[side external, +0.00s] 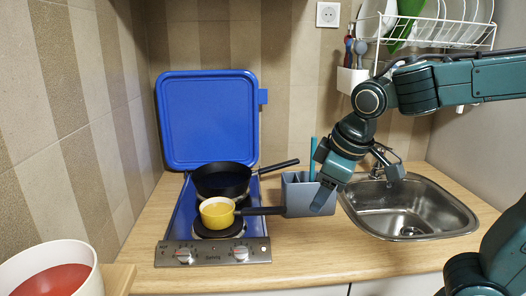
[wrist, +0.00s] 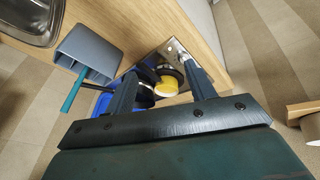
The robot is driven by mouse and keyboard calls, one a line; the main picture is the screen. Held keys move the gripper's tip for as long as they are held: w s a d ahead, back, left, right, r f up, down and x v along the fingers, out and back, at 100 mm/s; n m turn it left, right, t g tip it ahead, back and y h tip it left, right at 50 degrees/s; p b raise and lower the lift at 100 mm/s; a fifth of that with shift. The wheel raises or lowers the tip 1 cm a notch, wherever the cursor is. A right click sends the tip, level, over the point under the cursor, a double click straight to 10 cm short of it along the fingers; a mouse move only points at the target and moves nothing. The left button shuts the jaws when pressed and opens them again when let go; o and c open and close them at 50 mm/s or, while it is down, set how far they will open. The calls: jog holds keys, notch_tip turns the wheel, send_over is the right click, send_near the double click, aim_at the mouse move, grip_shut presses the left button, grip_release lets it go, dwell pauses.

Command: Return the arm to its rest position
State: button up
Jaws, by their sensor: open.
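My gripper (side external: 358,192) is open and empty in the side external view, in the air near the grey holder and the sink's left edge. In the wrist view its two fingers (wrist: 160,95) are spread apart, with the hob behind them. The blue hob lid (side external: 210,120) stands upright against the wall. The hob (side external: 213,252) has two knobs at its front. A black frying pan (side external: 222,180) sits on the rear burner. A yellow pot (side external: 217,213) sits toward the front burner, which shows beneath it; it also appears in the wrist view (wrist: 167,87).
A grey holder (side external: 300,197) with a teal-handled tool stands between hob and sink (side external: 410,210). A dish rack (side external: 430,30) with plates hangs above the sink. A white bowl (side external: 50,262) with red contents is at the front left. The counter front (side external: 310,262) is clear.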

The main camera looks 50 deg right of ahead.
jog(key=s+d+m+t+y, duration=0.1)
jog(key=s+m, duration=0.2)
jog(key=s, duration=0.7)
jog(key=shift+d+f, duration=0.2)
jog(key=shift+f, duration=0.15)
